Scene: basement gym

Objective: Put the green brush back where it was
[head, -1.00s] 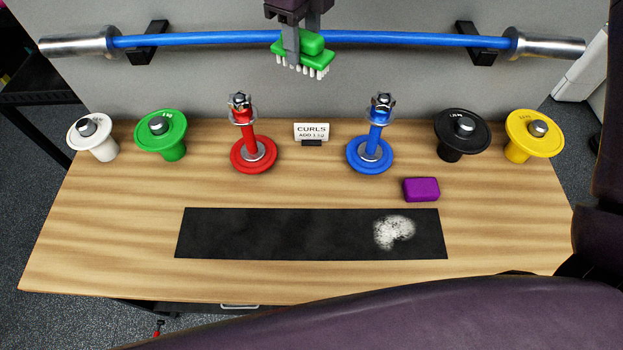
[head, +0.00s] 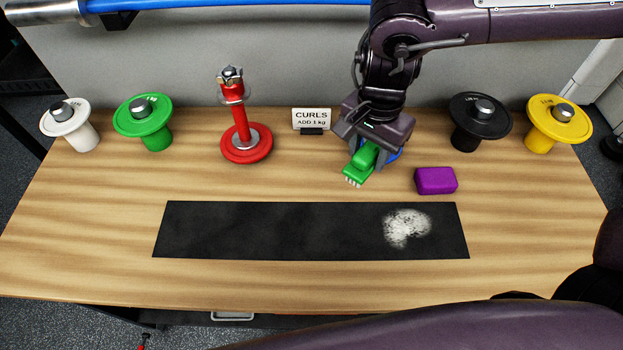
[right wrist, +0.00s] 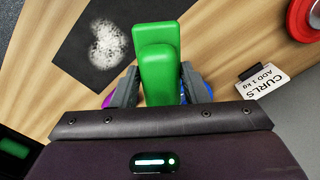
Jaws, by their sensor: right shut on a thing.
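The green brush (head: 361,162) is held in my right gripper (head: 366,155), above the table in front of the blue post, bristles down. In the right wrist view the green brush (right wrist: 158,65) sits between the two fingers of the right gripper (right wrist: 158,85). A black mat (head: 270,230) lies at the front of the table with a white powdery patch (head: 406,228) on its right part. A purple block (head: 435,181) lies just right of the brush. The blue post and disc (head: 396,154) are mostly hidden behind my gripper. My left gripper is not in view.
A red post with disc (head: 246,143) stands left of the CURLS sign (head: 311,120). White (head: 70,122), green (head: 144,120), black (head: 480,118) and yellow (head: 558,120) discs on stands line the table's back. The wooden table (head: 110,215) is clear at front left.

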